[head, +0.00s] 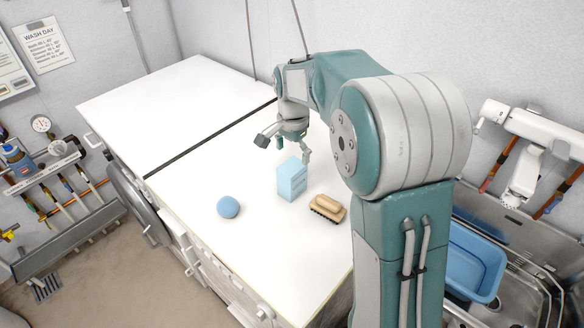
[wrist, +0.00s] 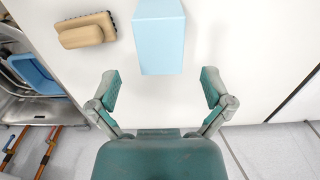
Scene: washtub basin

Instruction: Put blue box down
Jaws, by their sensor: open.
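The light blue box (head: 291,179) stands upright on the white machine top, between a blue ball and a brush. In the wrist view the box (wrist: 160,38) is ahead of my gripper, centred between the fingers but beyond their tips. My gripper (wrist: 160,88) is open and empty, with a finger spread to each side and bare white surface between them. In the head view my gripper (head: 285,150) is just behind and above the box; part of it is hidden by its own links.
The blue ball (head: 228,207) lies left of the box. The wooden brush (head: 327,208) lies to its right and also shows in the wrist view (wrist: 87,30). A metal sink with a blue tub (head: 472,262) is at the right. The white top (head: 185,105) at the back left is clear.

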